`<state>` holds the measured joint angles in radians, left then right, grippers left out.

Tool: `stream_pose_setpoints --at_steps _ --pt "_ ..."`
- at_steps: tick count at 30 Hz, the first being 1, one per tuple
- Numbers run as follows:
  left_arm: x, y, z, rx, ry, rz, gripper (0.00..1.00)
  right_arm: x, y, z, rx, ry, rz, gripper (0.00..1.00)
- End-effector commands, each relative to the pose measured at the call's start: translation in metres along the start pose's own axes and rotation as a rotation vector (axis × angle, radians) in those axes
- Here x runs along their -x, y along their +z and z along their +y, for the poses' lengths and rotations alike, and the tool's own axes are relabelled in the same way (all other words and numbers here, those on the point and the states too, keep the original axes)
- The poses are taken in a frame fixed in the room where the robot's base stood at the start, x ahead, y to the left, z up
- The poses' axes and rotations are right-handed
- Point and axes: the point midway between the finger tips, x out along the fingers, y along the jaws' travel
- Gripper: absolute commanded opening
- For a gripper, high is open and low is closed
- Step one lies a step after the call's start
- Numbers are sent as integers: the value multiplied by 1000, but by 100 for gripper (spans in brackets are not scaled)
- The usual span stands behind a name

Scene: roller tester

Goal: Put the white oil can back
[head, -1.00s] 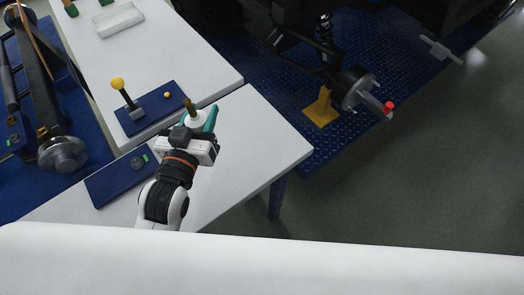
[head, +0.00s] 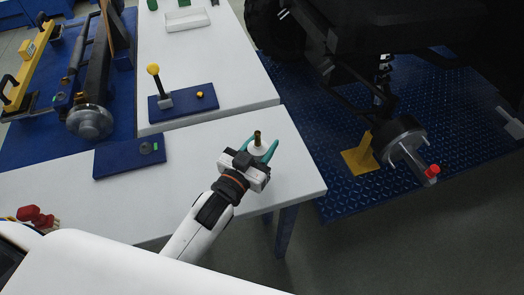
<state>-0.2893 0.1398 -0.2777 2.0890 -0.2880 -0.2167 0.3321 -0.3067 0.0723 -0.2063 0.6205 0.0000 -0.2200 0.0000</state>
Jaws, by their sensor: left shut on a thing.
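My left gripper (head: 260,150) has teal fingers and is shut on the white oil can (head: 256,151), a small white body with a dark brass-coloured spout pointing up. The gripper and wrist hide part of the can. They are over the right part of the near white table (head: 205,145); I cannot tell whether the can touches it. A dark blue plate (head: 112,163) with a round grey spot and a small green mark lies to the left, apart from the can. My right gripper is not in view.
Another blue plate (head: 182,104) holds a yellow-knobbed lever (head: 154,75) and a yellow button. A white tray (head: 187,20) stands farther back. A wheel hub with a red tip (head: 432,171) is at the right, beyond the table edge.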

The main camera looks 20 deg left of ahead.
Motion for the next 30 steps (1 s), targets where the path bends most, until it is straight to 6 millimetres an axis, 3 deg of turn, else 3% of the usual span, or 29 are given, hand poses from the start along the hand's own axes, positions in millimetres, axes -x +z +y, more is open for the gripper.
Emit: stream_pose_setpoints --at_steps 4,16,17,20,21,30 --pt "0 -19 0 0 0 0 9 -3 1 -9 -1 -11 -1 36" --pt "0 -24 0 0 0 -2 9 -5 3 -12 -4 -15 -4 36" --pt "0 -25 0 0 0 0 42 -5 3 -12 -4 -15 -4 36" --pt "0 -24 0 0 0 0 58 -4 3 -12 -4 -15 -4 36" --pt "0 -24 0 0 0 0 62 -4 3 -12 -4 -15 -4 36" --pt "0 -22 0 0 0 -1 62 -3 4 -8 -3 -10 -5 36"
